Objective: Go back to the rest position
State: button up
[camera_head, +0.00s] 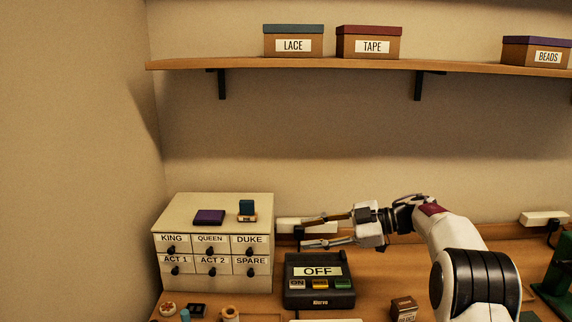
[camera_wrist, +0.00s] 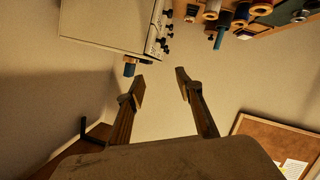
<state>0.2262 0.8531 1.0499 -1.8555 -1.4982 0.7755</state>
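My gripper (camera_head: 308,232) is open and empty in the head view. It points left, in the air right of the small drawer cabinet (camera_head: 190,203) and above the dark box with an OFF display (camera_head: 318,271). Its two fingers also show spread apart in the wrist view (camera_wrist: 160,82), with only background visible between them. The pale arm reaches in from the lower right.
A wall shelf (camera_head: 350,64) carries labelled boxes. A small brown box (camera_head: 403,309) stands on the table. The wrist view shows spools (camera_wrist: 261,9) and a corkboard (camera_wrist: 290,140).

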jog(key=w+d+r+m+t+h, duration=0.1)
jog(key=w+r+m+t+h, duration=0.3)
jog(key=r, duration=0.6)
jog(key=d+r+m+t+y, duration=0.1)
jog(key=d+r+m+t, duration=0.1)
jog(key=r+t, duration=0.65)
jog(key=s+d+r+m+t+h, duration=0.1)
jog(key=s+d+r+m+h, duration=0.5)
jog(key=s+d+m+h, duration=0.35)
jog(key=s+d+f+m+g+h, duration=0.2)
jog(key=s+f, duration=0.3)
jog(key=s, duration=0.4)
jog(key=s+d+f+m+g+h, duration=0.2)
jog(key=s+f, duration=0.3)
jog(key=s, duration=0.3)
jog(key=s+a+f+g+y, duration=0.1)
jog(key=s+a+f+g, duration=0.2)
jog(key=s+f, duration=0.5)
jog(key=s+a+f+m+g+y, duration=0.1)
jog(key=s+a+f+g, duration=0.2)
jog(key=s+f, duration=0.5)
jog(key=s+g, duration=0.1)
jog(key=s, duration=0.7)
jog(key=shift+f, duration=0.4)
jog(key=shift+a+m, duration=0.1)
jog(key=shift+m, duration=0.15)
